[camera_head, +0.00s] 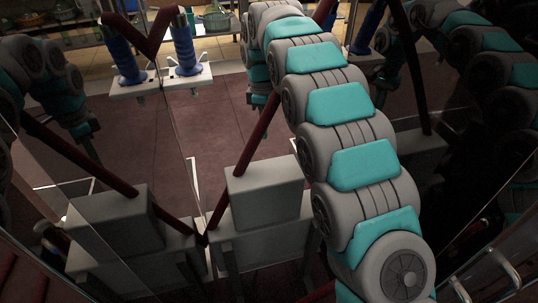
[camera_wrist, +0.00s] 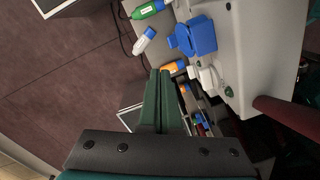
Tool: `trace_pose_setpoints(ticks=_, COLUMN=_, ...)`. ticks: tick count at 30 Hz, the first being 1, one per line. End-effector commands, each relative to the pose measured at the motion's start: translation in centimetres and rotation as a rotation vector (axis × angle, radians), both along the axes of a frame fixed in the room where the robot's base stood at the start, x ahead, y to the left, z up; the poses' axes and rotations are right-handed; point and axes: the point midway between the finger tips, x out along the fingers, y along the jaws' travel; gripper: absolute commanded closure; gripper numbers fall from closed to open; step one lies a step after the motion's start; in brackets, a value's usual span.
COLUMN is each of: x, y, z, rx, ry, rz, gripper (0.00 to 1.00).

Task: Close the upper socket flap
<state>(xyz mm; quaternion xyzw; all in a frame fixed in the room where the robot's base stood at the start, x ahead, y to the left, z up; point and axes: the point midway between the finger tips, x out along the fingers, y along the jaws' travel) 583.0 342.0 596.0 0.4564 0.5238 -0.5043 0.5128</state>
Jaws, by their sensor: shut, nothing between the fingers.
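In the wrist view, my gripper (camera_wrist: 159,72) has its two dark green fingers together, with nothing held between them. A blue box-like socket (camera_wrist: 202,35) with a blue flap-like part (camera_wrist: 180,41) on its left side is mounted on a pale grey panel (camera_wrist: 252,40). It lies above and right of the fingertips, apart from them in the picture. The flap-like part looks swung out from the box. Whether this is the upper socket is unclear in this turned view. In the head view my arm hides its own end, and no socket flap can be made out.
In the wrist view, an orange and blue item (camera_wrist: 172,68) is close by the fingertips, with white fittings (camera_wrist: 207,77), a white bottle (camera_wrist: 145,40) and a green bottle (camera_wrist: 148,8) around. In the head view, dark red bars (camera_head: 258,140) and a grey box (camera_head: 263,190) stand beside my arm.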

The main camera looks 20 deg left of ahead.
Motion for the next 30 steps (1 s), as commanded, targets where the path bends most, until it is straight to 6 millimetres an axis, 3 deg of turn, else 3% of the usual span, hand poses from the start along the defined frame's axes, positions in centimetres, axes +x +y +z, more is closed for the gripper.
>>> trace_pose_setpoints(ticks=6, x=1.2, y=1.2, z=1.7, rx=0.018, ry=-0.039, rz=-0.41, gripper=1.0)
trace_pose_setpoints(ticks=15, x=2.2, y=1.0, z=1.0, rx=0.004, ry=-0.059, rz=-0.928, gripper=1.0)
trace_pose_setpoints(ticks=19, x=2.4, y=0.8, z=0.4, rx=-0.004, ry=-0.063, rz=-1.049, gripper=1.0)
trace_pose_setpoints(ticks=25, x=2.4, y=0.6, z=-0.4, rx=-0.009, ry=-0.067, rz=-1.099, gripper=1.0)
trace_pose_setpoints(ticks=30, x=2.3, y=0.6, z=-2.8, rx=-0.013, ry=-0.063, rz=-1.096, gripper=1.0)
